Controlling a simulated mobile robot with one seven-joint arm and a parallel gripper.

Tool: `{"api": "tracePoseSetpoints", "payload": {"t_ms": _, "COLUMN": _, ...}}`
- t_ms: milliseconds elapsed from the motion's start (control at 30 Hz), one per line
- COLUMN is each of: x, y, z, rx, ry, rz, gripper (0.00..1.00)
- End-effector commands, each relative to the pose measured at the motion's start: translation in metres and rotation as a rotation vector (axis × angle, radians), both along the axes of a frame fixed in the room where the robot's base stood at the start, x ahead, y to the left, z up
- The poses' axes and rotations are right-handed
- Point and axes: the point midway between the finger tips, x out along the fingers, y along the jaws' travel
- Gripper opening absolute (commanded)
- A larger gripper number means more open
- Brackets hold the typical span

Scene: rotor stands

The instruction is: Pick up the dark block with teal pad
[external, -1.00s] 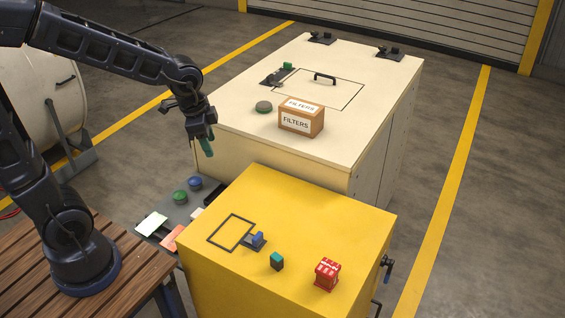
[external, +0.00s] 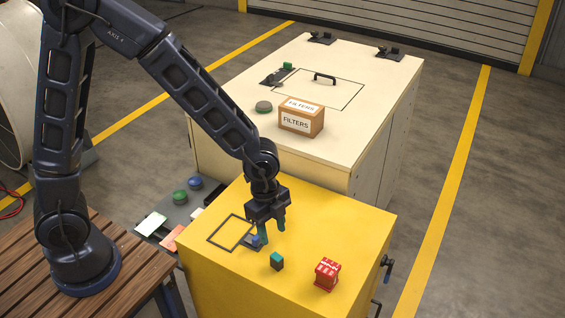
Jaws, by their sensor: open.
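The dark block with teal pad (external: 277,262) stands on the yellow cabinet top (external: 335,225), right of the middle of its front half. My gripper (external: 272,236) points down over the same cabinet, its teal fingertips apart and nothing visible between them. It is above and behind the block, a little to the left, and apart from it. The blue piece on a dark base (external: 252,242) sits just below my left finger in the picture and is partly covered by it.
A red labelled object (external: 327,274) stands to the right of the block. A black square outline (external: 231,232) marks the cabinet's left part. The cream cabinet behind carries a FILTERS box (external: 301,120). A dark panel with coloured buttons (external: 180,197) lies at the left.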

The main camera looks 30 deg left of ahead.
Motion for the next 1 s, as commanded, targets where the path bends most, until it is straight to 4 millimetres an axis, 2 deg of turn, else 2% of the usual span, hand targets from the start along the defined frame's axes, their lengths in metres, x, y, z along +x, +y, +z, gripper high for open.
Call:
{"api": "tracePoseSetpoints", "payload": {"t_ms": 300, "x": -0.002, "y": -0.005, "z": -0.041, "rx": 0.003, "ry": 0.003, "rz": 0.001, "gripper": 0.45}}
{"api": "tracePoseSetpoints", "payload": {"t_ms": 567, "x": -0.003, "y": -0.007, "z": -0.054, "rx": 0.003, "ry": 0.002, "rz": 0.003, "gripper": 0.45}}
{"api": "tracePoseSetpoints", "payload": {"t_ms": 900, "x": -0.007, "y": -0.015, "z": -0.092, "rx": 0.003, "ry": 0.002, "rz": 0.003, "gripper": 0.45}}
{"api": "tracePoseSetpoints", "payload": {"t_ms": 1000, "x": -0.007, "y": -0.016, "z": -0.098, "rx": 0.002, "ry": 0.001, "rz": 0.003, "gripper": 0.45}}
